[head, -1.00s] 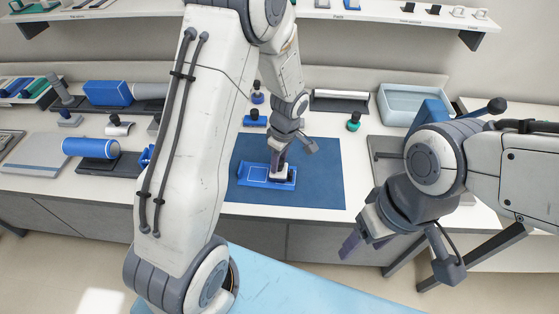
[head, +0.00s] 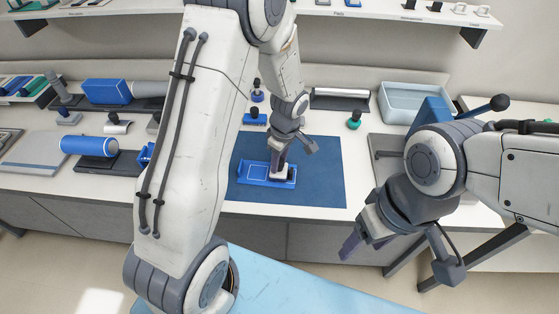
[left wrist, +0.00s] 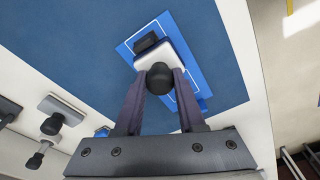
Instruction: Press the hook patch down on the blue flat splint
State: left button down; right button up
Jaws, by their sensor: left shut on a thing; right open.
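The blue flat splint (head: 256,174) lies on the dark blue mat, with a white-outlined rectangle on its left part in the head view. It also shows in the left wrist view (left wrist: 183,30). My left gripper (head: 279,166) is shut on a pressing tool with a black knob (left wrist: 160,78) and a white block (left wrist: 170,54). The tool is over the splint; contact is hard to tell. A small dark piece (left wrist: 146,42), possibly the hook patch, shows beside the white block. The tool hides part of the splint. My right gripper (head: 357,236) is open and empty, in front of the table.
The blue mat (head: 325,178) has free room right of the splint. Behind it stand a green-based black knob (head: 354,121) and a blue block with a knob (head: 255,119). A pale bin (head: 412,98) is at back right. A blue roll (head: 88,146) lies left.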

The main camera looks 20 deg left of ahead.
pick_arm(q)
jog(key=shift+r, duration=0.1)
jog(key=shift+r+p, duration=2.2)
jog(key=shift+r, duration=0.75)
jog(key=m, duration=0.2)
jog(key=shift+s+f+m, duration=0.15)
jog(key=shift+f+m, duration=0.05)
jog(key=shift+m, duration=0.2)
jog(key=m, duration=0.3)
jog(key=m+h, duration=0.1)
jog(key=m, duration=0.1)
jog(key=shift+s+d+f, duration=0.15)
jog(key=shift+f, duration=0.1)
jog(key=m, duration=0.3)
jog(key=shift+s+f+m+t, duration=0.1)
jog(key=shift+f+m+t, duration=0.05)
jog(key=shift+m+t, duration=0.2)
jog(key=m, duration=0.3)
jog(key=shift+f+m, duration=0.1)
jog(key=shift+m, duration=0.15)
